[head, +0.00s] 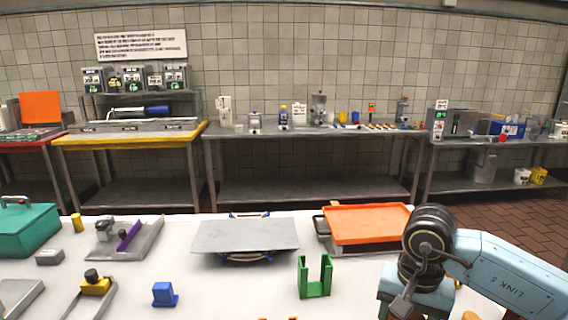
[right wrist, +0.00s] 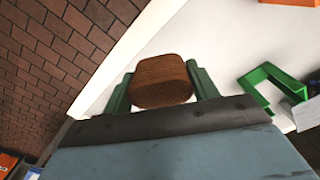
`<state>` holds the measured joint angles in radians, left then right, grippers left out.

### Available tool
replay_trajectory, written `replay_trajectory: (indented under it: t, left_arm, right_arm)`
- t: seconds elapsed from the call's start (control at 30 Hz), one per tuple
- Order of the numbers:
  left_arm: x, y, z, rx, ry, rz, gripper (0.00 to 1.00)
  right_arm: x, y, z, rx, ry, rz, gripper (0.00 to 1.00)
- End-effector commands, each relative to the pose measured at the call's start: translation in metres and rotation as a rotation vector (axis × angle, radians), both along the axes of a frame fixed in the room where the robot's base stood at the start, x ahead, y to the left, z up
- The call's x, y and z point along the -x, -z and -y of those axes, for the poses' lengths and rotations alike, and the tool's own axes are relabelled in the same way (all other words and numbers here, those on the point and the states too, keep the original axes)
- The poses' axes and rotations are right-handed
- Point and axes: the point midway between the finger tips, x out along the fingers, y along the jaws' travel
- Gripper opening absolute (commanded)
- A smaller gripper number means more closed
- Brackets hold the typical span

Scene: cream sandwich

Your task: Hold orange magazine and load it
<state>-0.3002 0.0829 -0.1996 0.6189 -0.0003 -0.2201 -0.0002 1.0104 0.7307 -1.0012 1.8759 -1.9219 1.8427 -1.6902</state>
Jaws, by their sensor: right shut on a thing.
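My right gripper (right wrist: 162,84) has green fingers shut on a brown textured block (right wrist: 163,82) with rounded corners. It holds the block over the white table's edge region. In the head view my right arm comes in from the right, and its fingers are mostly hidden below the wrist. Small orange pieces (head: 278,318) show at the bottom edge of the head view, cut off, and I cannot tell whether they are the orange magazine. A green U-shaped holder (head: 304,278) stands upright on the table; a green frame (right wrist: 262,88) shows right of the gripper in the right wrist view. My left gripper is out of view.
The white table (head: 220,290) holds an orange tray (head: 368,224), a grey plate (head: 245,235) on a stand, a blue block (head: 164,294), a purple-and-grey fixture (head: 128,237) and a teal box (head: 25,228). Bare tabletop lies between the blue block and the green holder.

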Motion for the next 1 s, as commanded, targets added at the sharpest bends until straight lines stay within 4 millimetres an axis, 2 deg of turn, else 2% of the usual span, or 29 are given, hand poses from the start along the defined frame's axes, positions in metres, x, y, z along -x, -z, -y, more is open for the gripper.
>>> replay_trajectory:
  t: [0.13,0.33,1.0]
  left_arm:
    - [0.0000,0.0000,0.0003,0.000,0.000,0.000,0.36]
    - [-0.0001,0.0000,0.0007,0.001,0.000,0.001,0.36]
    - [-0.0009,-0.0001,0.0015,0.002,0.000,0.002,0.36]
  right_arm:
    - [0.0033,-0.0004,-0.0044,0.000,-0.245,0.000,0.36]
    - [0.0060,-0.0004,-0.0074,0.000,-0.436,-0.001,0.36]
    - [0.0060,-0.0010,-0.0076,0.002,-0.474,0.000,0.36]
